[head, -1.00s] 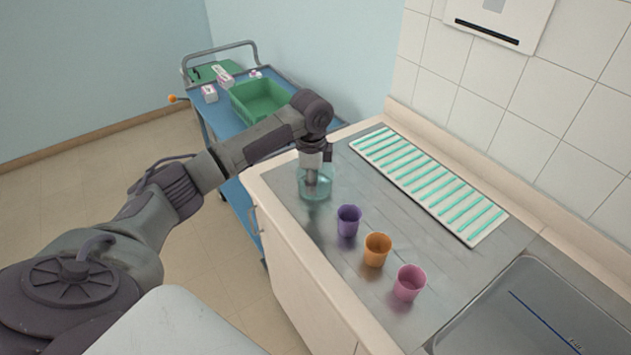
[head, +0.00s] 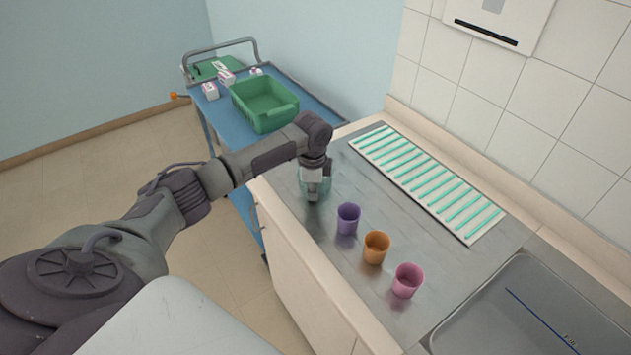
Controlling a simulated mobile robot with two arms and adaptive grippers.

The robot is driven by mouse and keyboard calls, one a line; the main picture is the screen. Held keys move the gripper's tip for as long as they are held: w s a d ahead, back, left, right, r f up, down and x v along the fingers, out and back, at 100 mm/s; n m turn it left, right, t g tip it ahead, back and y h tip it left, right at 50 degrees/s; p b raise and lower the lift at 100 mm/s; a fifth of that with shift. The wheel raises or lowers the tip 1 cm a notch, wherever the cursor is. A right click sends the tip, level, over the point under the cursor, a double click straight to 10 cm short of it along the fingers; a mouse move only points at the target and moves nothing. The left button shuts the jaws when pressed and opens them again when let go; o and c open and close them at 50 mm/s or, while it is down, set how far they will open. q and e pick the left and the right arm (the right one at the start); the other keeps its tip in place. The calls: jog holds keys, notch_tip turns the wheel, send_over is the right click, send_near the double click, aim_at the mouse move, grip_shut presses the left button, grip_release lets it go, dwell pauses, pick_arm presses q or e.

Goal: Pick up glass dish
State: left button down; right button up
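The glass dish (head: 326,187) is a clear, teal-tinted vessel standing near the left end of the metal worktop. My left gripper (head: 313,194) points down at it, with its fingers at or inside the dish's opening. The wrist and gripper cover part of the dish. Whether the fingers are open or closed on the glass is too small to tell. My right gripper is not in view.
Purple (head: 348,218), orange (head: 376,247) and pink (head: 407,281) cups stand in a row beside the dish. A white rack with teal strips (head: 482,232) lies behind them. A sink (head: 500,310) is at right. A blue cart (head: 225,118) holds a green basket (head: 264,103).

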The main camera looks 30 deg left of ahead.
pick_arm(q)
jog(key=shift+r, duration=0.2)
dwell(0.4)
jog(key=shift+r+b, duration=0.35)
jog(key=shift+r, duration=0.45)
jog(key=shift+w+r+b, duration=0.1)
jog(key=shift+r+b, duration=0.2)
jog(key=shift+r, duration=0.6)
jog(key=w+d+r+b, duration=0.2)
jog(key=d+r, duration=0.5)
jog(key=d, duration=0.4)
jog(key=shift+w+b, duration=0.35)
jog(key=shift+b, duration=0.15)
jog(key=shift+d+r, duration=0.15)
dwell(1.3)
